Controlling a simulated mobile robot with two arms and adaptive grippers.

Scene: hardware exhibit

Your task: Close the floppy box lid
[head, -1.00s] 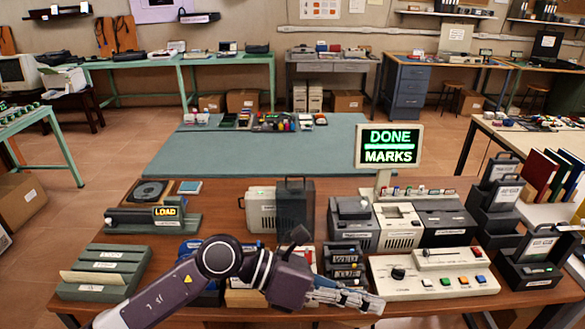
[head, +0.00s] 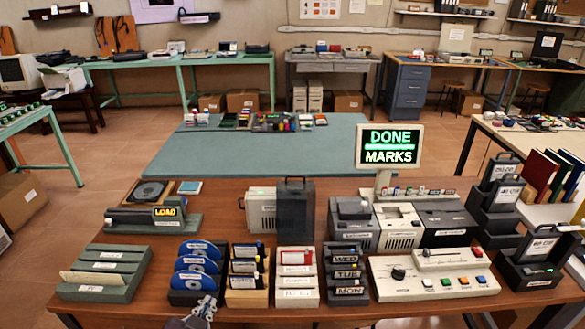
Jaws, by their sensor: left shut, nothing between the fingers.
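My left gripper (head: 204,306) is at the bottom edge of the head view, just in front of the rack of blue discs. Its fingers are together and hold nothing. No box in view is clearly labelled as the floppy box. A dark box with a handle (head: 296,212) stands upright behind the racks, touching or close to a pale box (head: 261,212). Two dark open boxes at the right, one farther back (head: 492,217) and one nearer (head: 527,273), hold labelled items; their raised parts may be lids. My right gripper is not in view.
In front stand a green-grey card rack (head: 103,285), a blue-disc rack (head: 197,275), several small racks and a beige control panel (head: 435,287). A screen (head: 390,147) reads DONE MARKS.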

